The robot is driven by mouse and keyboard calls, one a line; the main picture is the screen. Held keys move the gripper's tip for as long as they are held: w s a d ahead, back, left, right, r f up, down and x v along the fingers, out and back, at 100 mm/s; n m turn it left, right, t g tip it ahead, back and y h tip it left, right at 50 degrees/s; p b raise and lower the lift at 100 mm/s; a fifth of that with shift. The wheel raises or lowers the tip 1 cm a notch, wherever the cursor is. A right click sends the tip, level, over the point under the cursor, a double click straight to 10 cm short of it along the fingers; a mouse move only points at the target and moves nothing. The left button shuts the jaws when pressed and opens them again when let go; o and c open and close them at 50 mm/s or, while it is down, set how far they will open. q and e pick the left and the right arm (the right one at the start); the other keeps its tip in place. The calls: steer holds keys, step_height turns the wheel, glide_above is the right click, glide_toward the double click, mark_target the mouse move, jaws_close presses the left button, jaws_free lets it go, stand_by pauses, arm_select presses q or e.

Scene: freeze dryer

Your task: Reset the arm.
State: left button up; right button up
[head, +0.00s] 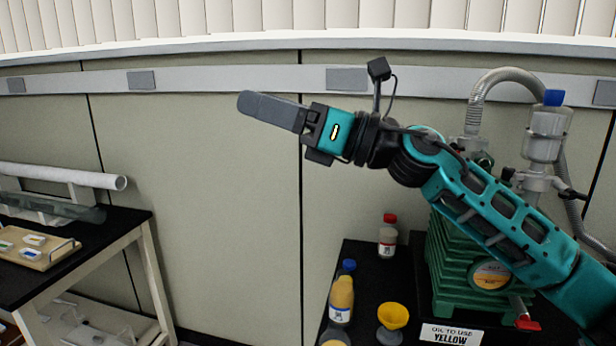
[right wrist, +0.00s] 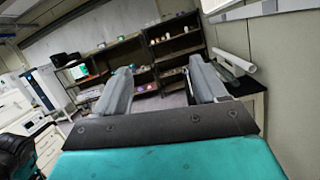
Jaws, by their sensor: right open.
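My right arm comes in from the right in the head view, raised above the black bench. My right gripper (head: 272,112) points to the left in front of the pale wall panels, with nothing at its fingers. In the right wrist view, the two grey fingers of the right gripper (right wrist: 162,88) stand apart with an empty gap between them. My left gripper is not in either view.
Below my right arm, a black bench (head: 352,262) holds a green pump (head: 440,262), a yellow funnel (head: 393,317), a yellow bottle (head: 341,300) and a red-capped bottle (head: 388,238). A black table (head: 110,232) with a wooden tray (head: 40,258) stands left. Dark shelves (right wrist: 172,48) stand farther off.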

steer(key=s+d+f+n+t+h, duration=0.1)
steer(key=d+f+n+t+h, duration=0.4)
steer(key=f+n, duration=0.55)
steer(key=s+d+f+n+t+h, duration=0.1)
steer(key=d+f+n+t+h, duration=0.1)
steer(key=d+f+n+h, duration=0.75)
steer(key=d+f+n+t+h, duration=0.45)
steer(key=f+n, duration=0.45)
steer(key=n, duration=0.4)
steer(key=s+d+f+m+g, duration=0.2)
steer(key=s+f+m+g, duration=0.15)
steer(key=s+f, duration=0.4)
steer(key=s+d+f+m+g+h, duration=0.15)
steer(key=s+f+g, duration=0.3)
steer(key=s, duration=0.55)
steer(key=s+d+f+m+g, duration=0.3)
steer(key=s+f+m+g, duration=0.15)
steer(key=s, duration=0.35)
steer(key=w+a+f+n+t+y, duration=0.1)
steer(key=w+a+f+t+y, duration=0.1)
steer(key=w+f+t, duration=0.4)
steer(key=shift+w+a+f+t, duration=0.25)
steer(key=shift+a+f+t, duration=0.3)
steer(key=shift+f, duration=1.5)
steer(key=shift+n, duration=0.25)
